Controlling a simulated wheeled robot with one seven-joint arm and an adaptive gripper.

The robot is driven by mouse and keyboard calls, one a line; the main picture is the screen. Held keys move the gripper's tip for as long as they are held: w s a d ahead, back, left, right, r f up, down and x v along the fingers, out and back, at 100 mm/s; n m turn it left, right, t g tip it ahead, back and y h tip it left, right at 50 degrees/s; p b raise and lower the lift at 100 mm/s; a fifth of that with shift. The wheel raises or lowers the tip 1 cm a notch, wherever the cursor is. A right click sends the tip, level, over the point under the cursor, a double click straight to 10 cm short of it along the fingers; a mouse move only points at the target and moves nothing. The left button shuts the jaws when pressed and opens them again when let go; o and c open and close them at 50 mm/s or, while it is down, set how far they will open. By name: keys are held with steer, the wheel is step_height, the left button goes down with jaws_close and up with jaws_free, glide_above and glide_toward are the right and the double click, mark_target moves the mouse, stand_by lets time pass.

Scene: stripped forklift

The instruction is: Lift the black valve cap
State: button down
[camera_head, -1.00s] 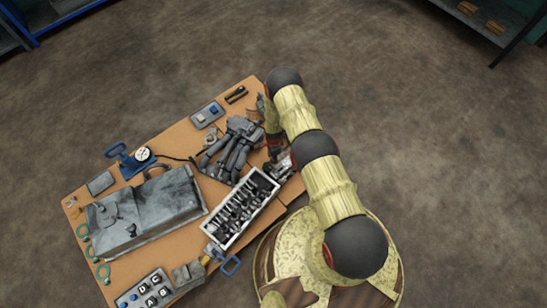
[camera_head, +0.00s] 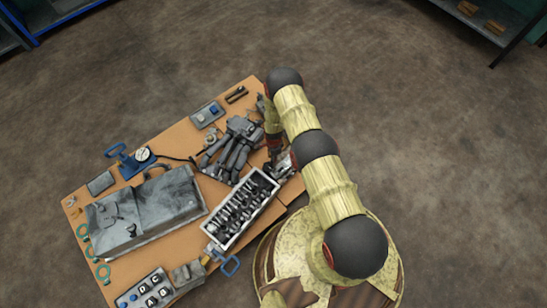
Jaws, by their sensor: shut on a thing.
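My gripper (camera_head: 281,163) points down at the right side of the wooden workbench (camera_head: 190,138), just beyond the upper right end of the cylinder head tray. It is small in view and partly hidden by my arm. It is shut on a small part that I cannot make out. I cannot pick out the black valve cap for certain. The long light-framed tray (camera_head: 262,222) holds rows of dark and metallic parts, and my gripper is close to its upper end.
A grey manifold (camera_head: 236,146) with several pipes lies left of my gripper. A large grey metal cover (camera_head: 150,212) fills the left of the bench. A gauge (camera_head: 142,154), a blue-handled tool (camera_head: 231,266) and a lettered block (camera_head: 146,290) lie near the edges.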

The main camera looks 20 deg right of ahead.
steer(key=shift+r+p, duration=0.3)
steer(key=shift+r, duration=0.5)
steer(key=c, duration=1.6)
jaws_free()
step_height(320, 180, up, 12)
steer(key=shift+f, duration=0.1)
